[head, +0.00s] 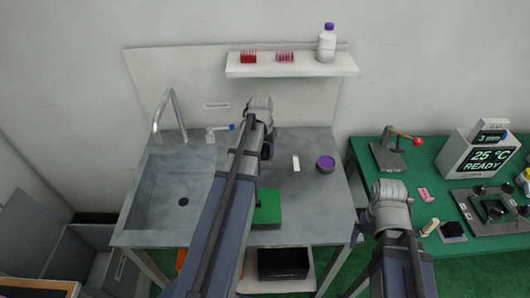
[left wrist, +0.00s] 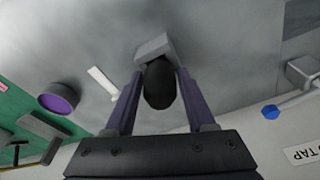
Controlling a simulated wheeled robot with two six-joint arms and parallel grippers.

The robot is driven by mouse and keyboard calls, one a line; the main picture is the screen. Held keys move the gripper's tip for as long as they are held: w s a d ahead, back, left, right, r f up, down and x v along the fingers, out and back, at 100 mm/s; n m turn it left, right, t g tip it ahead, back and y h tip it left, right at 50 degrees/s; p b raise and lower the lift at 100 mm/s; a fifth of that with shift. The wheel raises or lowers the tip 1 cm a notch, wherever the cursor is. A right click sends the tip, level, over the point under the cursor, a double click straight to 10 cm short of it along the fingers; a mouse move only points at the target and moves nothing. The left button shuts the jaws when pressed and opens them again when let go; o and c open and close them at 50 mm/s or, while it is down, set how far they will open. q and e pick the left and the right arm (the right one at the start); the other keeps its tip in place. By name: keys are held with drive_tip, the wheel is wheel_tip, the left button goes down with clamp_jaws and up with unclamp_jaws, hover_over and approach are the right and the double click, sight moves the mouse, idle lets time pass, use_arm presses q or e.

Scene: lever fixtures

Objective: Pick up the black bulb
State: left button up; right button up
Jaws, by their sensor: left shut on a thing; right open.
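The black bulb (left wrist: 159,86) sits between the two purple fingers of my left gripper (left wrist: 155,95) in the left wrist view. The gripper is shut on it. A grey block-like part (left wrist: 153,46) shows at the bulb's far end; I cannot tell whether it is joined to it. In the head view my left gripper (head: 265,150) is over the steel table, and my own arm mostly hides the bulb. My right gripper (head: 390,190) is by the green table's left edge; its fingers are hidden in the head view.
The steel table (head: 315,220) has a sink (head: 165,190) with a tap, a white strip (head: 296,163), a purple-topped round container (head: 325,164) and a green block (head: 267,207). A shelf (head: 300,70) hangs behind. A green table (head: 430,160) at right holds a lever fixture (head: 390,155) and a display device.

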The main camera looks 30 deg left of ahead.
use_arm(q)
drive_tip(key=shift+c, duration=1.1)
